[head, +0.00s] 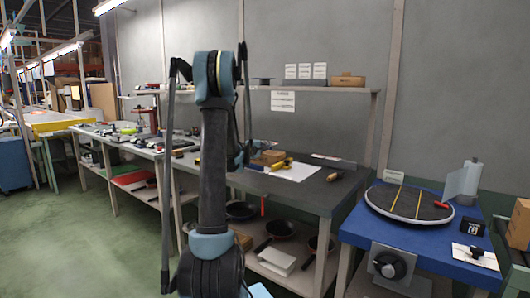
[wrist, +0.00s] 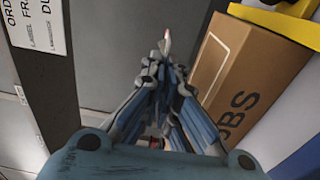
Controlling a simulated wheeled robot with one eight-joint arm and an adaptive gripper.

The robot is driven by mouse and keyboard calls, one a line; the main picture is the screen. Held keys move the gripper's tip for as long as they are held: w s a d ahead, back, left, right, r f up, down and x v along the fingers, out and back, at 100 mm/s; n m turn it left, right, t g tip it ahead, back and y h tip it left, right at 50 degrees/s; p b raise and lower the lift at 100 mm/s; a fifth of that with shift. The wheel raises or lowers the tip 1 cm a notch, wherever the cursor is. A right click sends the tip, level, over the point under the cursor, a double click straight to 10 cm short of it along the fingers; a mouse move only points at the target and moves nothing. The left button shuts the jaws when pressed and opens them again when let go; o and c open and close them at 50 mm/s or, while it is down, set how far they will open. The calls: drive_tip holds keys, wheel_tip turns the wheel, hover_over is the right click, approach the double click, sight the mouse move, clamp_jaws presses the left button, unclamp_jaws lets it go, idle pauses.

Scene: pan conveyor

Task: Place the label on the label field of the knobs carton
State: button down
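The knobs carton (wrist: 238,78) is a brown box in the wrist view, to the right of my gripper, with dark letters "OBS" visible on its face. In the head view the carton (head: 268,157) sits on the dark workbench just beyond my gripper. My gripper (wrist: 165,66) has its fingers drawn together. A thin white and reddish sliver (wrist: 166,42) sticks out past the fingertips; it looks like the label seen almost edge-on. The gripper is beside the carton, with a gap showing between them. In the head view my arm partly hides the gripper (head: 238,158).
Yellow and black tools (head: 282,164) lie on a white sheet (head: 298,173) right of the carton. A printed sign (head: 283,101) hangs from the shelf above. A blue table (head: 400,237) with a round turntable (head: 409,205) stands to the right. Pans are on the shelf below.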

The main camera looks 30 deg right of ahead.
sight(266, 154)
drive_tip(key=shift+f, duration=1.2)
drive_tip(key=shift+f, duration=0.55)
drive_tip(key=c, duration=2.1)
unclamp_jaws()
drive_tip(key=shift+r, duration=0.1)
drive_tip(key=shift+r, duration=0.2)
drive_tip(key=shift+s+a+r, duration=0.1)
drive_tip(key=shift+a+r, duration=0.15)
drive_tip(key=s+a+f+m+g+y, duration=0.1)
drive_tip(key=s+a+m+y, duration=0.15)
drive_tip(key=s+a, duration=0.8)
drive_tip(key=s+a+f+m+g+y, duration=0.1)
drive_tip(key=s+a+m+y, duration=0.15)
drive_tip(key=s+a, duration=0.8)
drive_tip(key=s+a+f+g+y, duration=0.1)
drive_tip(key=s+a+f+y, duration=0.2)
drive_tip(key=s+a, duration=0.4)
drive_tip(key=s+a+f+g+y, duration=0.1)
drive_tip(key=s+a+f+y, duration=0.3)
drive_tip(key=a, duration=0.9)
drive_tip(key=s+a+f+g+y, duration=0.1)
drive_tip(key=s+a+f+y, duration=0.3)
drive_tip(key=s+a+f, duration=0.3)
drive_tip(key=shift+s+a+f, duration=0.1)
drive_tip(key=shift+s+a, duration=0.55)
drive_tip(key=shift+a, duration=0.3)
drive_tip(key=shift+s+a, duration=0.65)
drive_tip(key=shift+a, duration=0.25)
